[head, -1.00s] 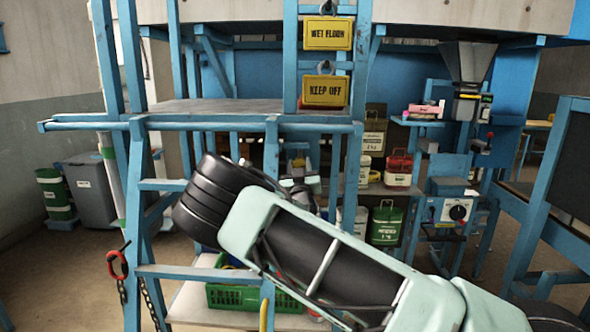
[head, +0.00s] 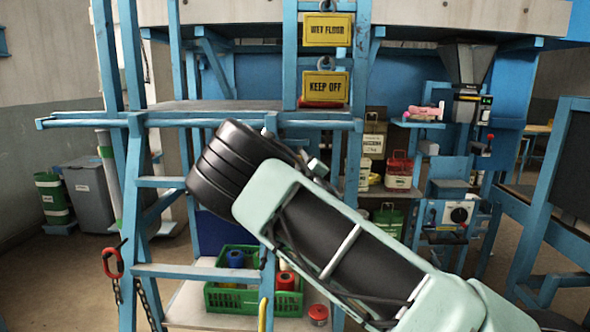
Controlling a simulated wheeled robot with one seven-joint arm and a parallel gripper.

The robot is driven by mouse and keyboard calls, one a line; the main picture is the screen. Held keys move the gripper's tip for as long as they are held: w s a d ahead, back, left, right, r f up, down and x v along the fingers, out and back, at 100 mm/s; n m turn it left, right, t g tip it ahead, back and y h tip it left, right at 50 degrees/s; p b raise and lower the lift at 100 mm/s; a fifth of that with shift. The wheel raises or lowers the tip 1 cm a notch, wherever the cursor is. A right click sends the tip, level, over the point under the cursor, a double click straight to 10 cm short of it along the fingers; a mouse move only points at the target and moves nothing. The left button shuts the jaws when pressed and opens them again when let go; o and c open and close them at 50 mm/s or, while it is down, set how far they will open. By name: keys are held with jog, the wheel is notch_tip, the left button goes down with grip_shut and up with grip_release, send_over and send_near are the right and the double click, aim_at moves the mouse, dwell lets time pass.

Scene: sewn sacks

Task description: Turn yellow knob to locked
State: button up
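I cannot make out a yellow knob. A round black knob (head: 459,214) sits on a white panel on the blue machine at the right; I cannot read its marks. A narrow yellow piece (head: 263,313) shows at the bottom of a blue post, too little to tell what it is. My arm crosses the middle of the view, its dark ribbed joint in front of the blue frame. A small pale part shows behind it, but no gripper fingers show.
A blue ladder-like frame (head: 136,200) and platform stand close ahead. Yellow signs (head: 326,88) hang above. A green crate (head: 228,300) with spools sits low behind the frame. A red hook (head: 113,262) hangs at the left. Floor is open at the left and right.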

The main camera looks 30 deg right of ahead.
jog(key=n+y, duration=0.1)
jog(key=n, duration=0.1)
jog(key=n+g, duration=0.1)
jog(key=n, duration=0.2)
jog(key=shift+a+y, duration=0.15)
jog(key=shift+y, duration=0.25)
jog(key=n+g, duration=0.1)
jog(key=n, duration=0.1)
jog(key=n+g, duration=0.1)
jog(key=n, duration=0.1)
jog(key=shift+n+y+p, duration=0.3)
jog(key=shift+p, duration=0.05)
jog(key=shift+f, duration=0.1)
jog(key=o, duration=1)
jog(key=shift+s, duration=0.1)
